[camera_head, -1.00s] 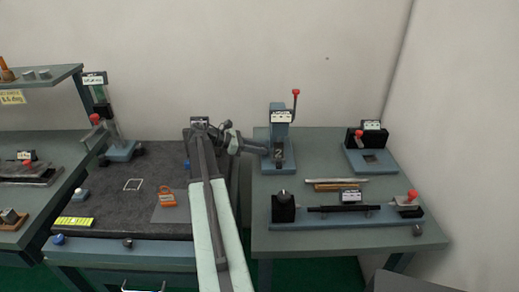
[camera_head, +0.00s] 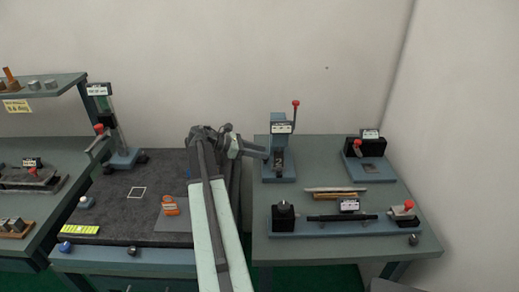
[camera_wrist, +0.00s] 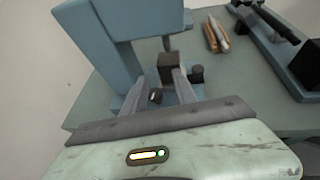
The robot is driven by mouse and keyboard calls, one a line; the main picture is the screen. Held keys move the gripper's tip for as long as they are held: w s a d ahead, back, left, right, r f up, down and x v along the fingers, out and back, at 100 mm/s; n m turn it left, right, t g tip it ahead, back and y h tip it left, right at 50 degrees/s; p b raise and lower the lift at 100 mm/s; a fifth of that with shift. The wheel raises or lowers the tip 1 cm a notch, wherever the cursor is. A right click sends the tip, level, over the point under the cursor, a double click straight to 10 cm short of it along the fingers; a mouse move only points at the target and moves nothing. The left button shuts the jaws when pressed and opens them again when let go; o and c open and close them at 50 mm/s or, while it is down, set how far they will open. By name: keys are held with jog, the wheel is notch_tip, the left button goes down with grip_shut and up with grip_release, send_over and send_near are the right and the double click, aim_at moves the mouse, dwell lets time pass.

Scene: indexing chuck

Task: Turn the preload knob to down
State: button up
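My gripper (camera_head: 264,153) is beside the left side of the blue lever press (camera_head: 277,148) on the right bench. In the wrist view, its two grey fingers (camera_wrist: 158,92) are apart with a gap between them. The press frame (camera_wrist: 105,45) rises close behind the left finger. A dark block (camera_wrist: 169,67) under the press ram shows beyond the fingertips, and a small dark round knob (camera_wrist: 196,74) shows just right of them. A small dark part also shows between the fingers. I cannot tell which knob is the preload knob or how it points.
A blue-based fixture (camera_head: 345,226) with a black shaft and red knob lies along the right bench's front. Two bars (camera_head: 335,191) lie behind it. A black fixture (camera_head: 366,147) stands at the back right. The dark-topped bench (camera_head: 115,212) lies left of my arm.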

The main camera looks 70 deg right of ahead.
jog(key=s+a+r+p, duration=0.1)
jog(key=s+a, duration=0.4)
jog(key=a, duration=0.8)
jog(key=shift+s, duration=0.15)
jog(key=shift+o, duration=0.3)
